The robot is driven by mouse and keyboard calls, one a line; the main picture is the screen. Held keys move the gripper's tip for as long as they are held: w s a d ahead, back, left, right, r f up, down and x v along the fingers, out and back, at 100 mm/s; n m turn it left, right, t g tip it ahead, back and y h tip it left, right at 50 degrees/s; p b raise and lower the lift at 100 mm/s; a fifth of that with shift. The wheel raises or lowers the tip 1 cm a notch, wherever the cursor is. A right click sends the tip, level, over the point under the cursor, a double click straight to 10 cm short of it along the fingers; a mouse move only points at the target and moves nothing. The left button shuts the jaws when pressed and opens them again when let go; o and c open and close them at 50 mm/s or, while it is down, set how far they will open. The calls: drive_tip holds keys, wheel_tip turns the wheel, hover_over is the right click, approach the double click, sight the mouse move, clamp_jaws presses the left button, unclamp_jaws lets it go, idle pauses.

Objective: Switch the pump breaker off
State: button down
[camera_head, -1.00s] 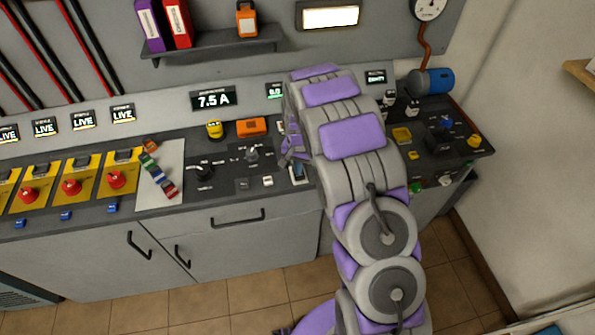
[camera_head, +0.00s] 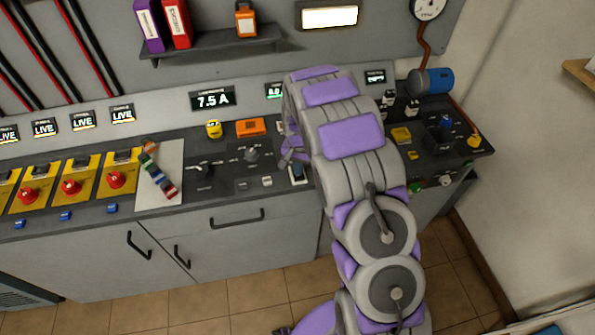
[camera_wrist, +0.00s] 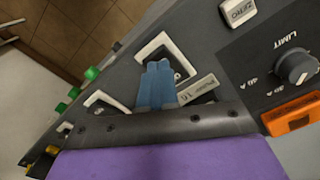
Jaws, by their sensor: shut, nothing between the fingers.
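The pump breaker is a dark rocker in a white frame (camera_wrist: 152,46) on the grey panel. A tilted label beside it (camera_wrist: 198,90) seems to read "Pump 16". My gripper (camera_wrist: 158,65) shows two blue fingers held together, with nothing between them. The fingertips lie over the rocker and hide much of it, including its position. I cannot tell whether they touch it. In the head view the white-framed switch (camera_head: 299,181) shows only partly under my gripper, beside my purple and grey arm.
A LIMIT knob (camera_wrist: 301,68), a ZERO button (camera_wrist: 238,11) and an orange box (camera_wrist: 292,116) are close by. Green knobs (camera_wrist: 92,73) stand along the other side. In the head view, red knobs on yellow plates (camera_head: 72,187) stand at left and a blue pump motor (camera_head: 432,81) at right.

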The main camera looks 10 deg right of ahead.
drive_tip(key=shift+f, duration=0.65)
idle(0.4)
drive_tip(key=shift+r, duration=0.35)
drive_tip(key=shift+r+p, duration=1.1)
drive_tip(key=shift+r, duration=1.95)
drive_tip(key=shift+r, duration=0.15)
